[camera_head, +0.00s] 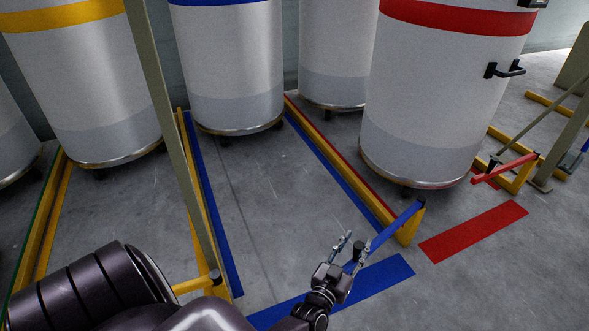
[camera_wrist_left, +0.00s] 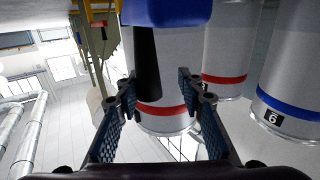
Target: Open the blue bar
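The blue bar (camera_head: 398,226) runs from a yellow post at the right of the bay down and left to my left gripper (camera_head: 355,244), above the floor. In the left wrist view the end of the blue bar (camera_wrist_left: 165,9) is at the top, with a black handle (camera_wrist_left: 147,62) sticking out from it. The handle lies between the two spread fingers of my left gripper (camera_wrist_left: 158,86), nearer the left one, with visible gaps on both sides. The fingers are open. My right gripper is in neither view.
A drum with a blue band (camera_head: 228,75) stands at the back of the bay between yellow rails. A red-banded drum (camera_head: 435,100) and a red bar (camera_head: 503,169) are to the right. A slanted post (camera_head: 172,130) stands left of the gripper. The bay floor is clear.

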